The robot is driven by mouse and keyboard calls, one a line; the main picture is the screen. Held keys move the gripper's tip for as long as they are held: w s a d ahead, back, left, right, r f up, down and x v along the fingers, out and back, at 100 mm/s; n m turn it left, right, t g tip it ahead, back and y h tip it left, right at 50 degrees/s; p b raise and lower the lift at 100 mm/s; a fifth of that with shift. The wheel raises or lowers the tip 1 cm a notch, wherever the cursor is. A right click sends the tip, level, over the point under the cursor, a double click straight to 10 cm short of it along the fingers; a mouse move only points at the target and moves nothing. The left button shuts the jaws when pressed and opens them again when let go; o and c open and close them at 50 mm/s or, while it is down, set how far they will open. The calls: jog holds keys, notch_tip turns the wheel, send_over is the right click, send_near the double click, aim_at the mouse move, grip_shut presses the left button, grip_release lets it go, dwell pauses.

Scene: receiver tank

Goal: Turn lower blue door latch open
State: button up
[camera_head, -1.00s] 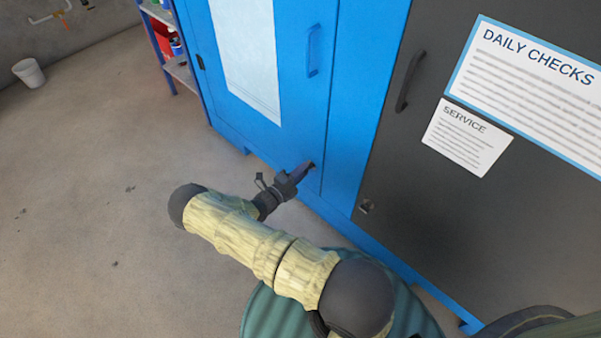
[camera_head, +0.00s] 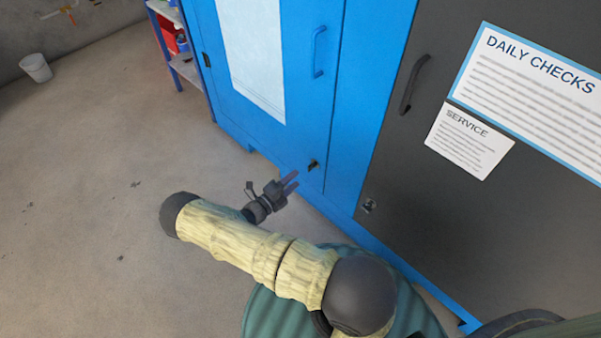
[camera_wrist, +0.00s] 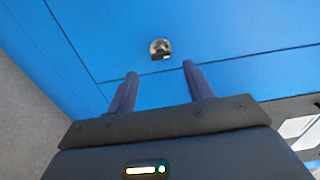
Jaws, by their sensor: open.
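The blue door (camera_head: 285,120) is shut, with its lower latch (camera_head: 313,165) near its bottom right corner. In the wrist view the latch (camera_wrist: 160,49) is a round metal plate with a dark tab lying roughly level, slightly tilted. My gripper (camera_head: 293,181) is open and empty, below and left of the latch in the head view. In the wrist view the latch shows between and beyond the two fingertips (camera_wrist: 160,69) of my gripper, with none of it between the jaws. The fingers look clear of the latch.
A blue vertical handle (camera_head: 319,52) is higher on the door. To the right, a dark grey door (camera_head: 400,180) has its own handle (camera_head: 412,85) and lower latch (camera_head: 369,206). A teal ribbed tank (camera_head: 270,315) is under my arm. The floor at left is open.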

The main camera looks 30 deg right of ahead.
jog(key=p+v, duration=0.1)
jog(key=v, duration=1)
jog(key=shift+p, duration=0.3)
jog(key=shift+a+r, duration=0.1)
